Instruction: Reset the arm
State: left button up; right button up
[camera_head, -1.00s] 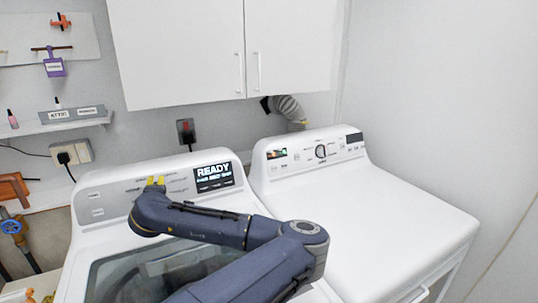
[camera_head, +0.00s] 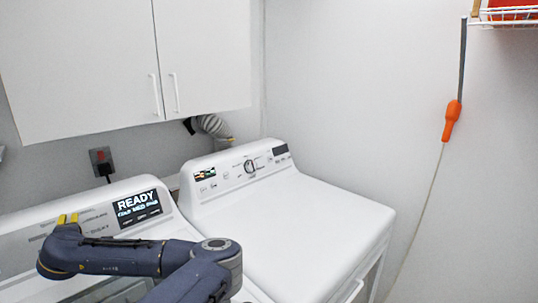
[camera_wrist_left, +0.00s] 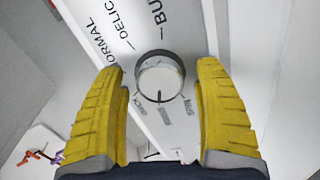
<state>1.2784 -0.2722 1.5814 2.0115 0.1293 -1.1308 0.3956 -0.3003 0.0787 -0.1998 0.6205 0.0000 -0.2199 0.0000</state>
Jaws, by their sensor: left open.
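My left arm (camera_head: 130,257) reaches across the front of the left washing machine. Its gripper (camera_head: 67,218) shows as two small yellow fingertips at the washer's control panel, left of the lit READY display (camera_head: 138,203). In the left wrist view the gripper (camera_wrist_left: 160,66) is open, with one yellow ribbed finger on each side of a round silver knob (camera_wrist_left: 160,78). Gaps show between the knob and both fingers, and nothing is held. Printed words surround the knob on the white panel. My right gripper is not in view.
A second white machine (camera_head: 300,225) with its own dial stands to the right. White cabinets (camera_head: 85,60) hang above. A duct (camera_head: 212,126) and a wall socket (camera_head: 102,160) are behind. An orange-handled tool (camera_head: 452,118) hangs on the right wall below a wire shelf (camera_head: 510,16).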

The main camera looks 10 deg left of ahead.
pick_arm(q)
jog(key=shift+s+d+r+n, duration=0.2)
jog(key=shift+s+d+n, duration=0.1)
jog(key=shift+s+d, duration=0.1)
jog(key=v, duration=0.6)
jog(key=x, duration=0.7)
jog(key=shift+w+a+f, duration=0.1)
jog(key=shift+w+a, duration=0.05)
jog(key=shift+w, duration=0.05)
jog(key=shift+s+m, duration=0.1)
jog(key=shift+m, duration=1)
jog(key=m, duration=1.1)
jog(key=shift+g, duration=0.3)
jog(key=shift+m, duration=1.6)
jog(key=shift+m, duration=0.7)
